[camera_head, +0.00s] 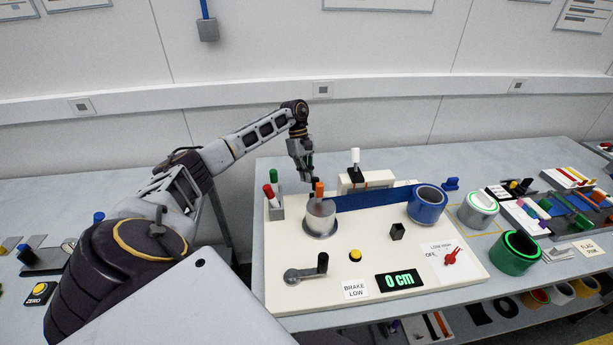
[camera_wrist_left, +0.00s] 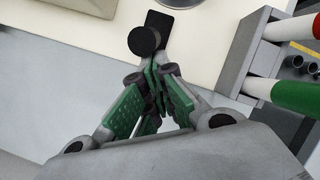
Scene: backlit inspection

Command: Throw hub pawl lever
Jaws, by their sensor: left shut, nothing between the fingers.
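The grey hub (camera_head: 320,216) stands on the cream board (camera_head: 400,285), with an orange upright handle (camera_head: 319,190) at its top. I cannot tell for sure which part is the pawl lever. My left gripper (camera_head: 312,180) is shut and empty, pointing down just behind the hub. In the left wrist view its green-padded fingers (camera_wrist_left: 154,78) end close to a round black knob (camera_wrist_left: 145,40) over a black plate (camera_wrist_left: 174,22). I cannot tell whether they touch it. My right gripper is not in view.
A holder (camera_head: 276,211) with red and green handles stands left of the hub. A white-topped lever (camera_head: 355,160) is behind. A blue roll (camera_head: 427,203), crank (camera_head: 305,272), yellow button (camera_head: 355,255) and display (camera_head: 398,281) share the board.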

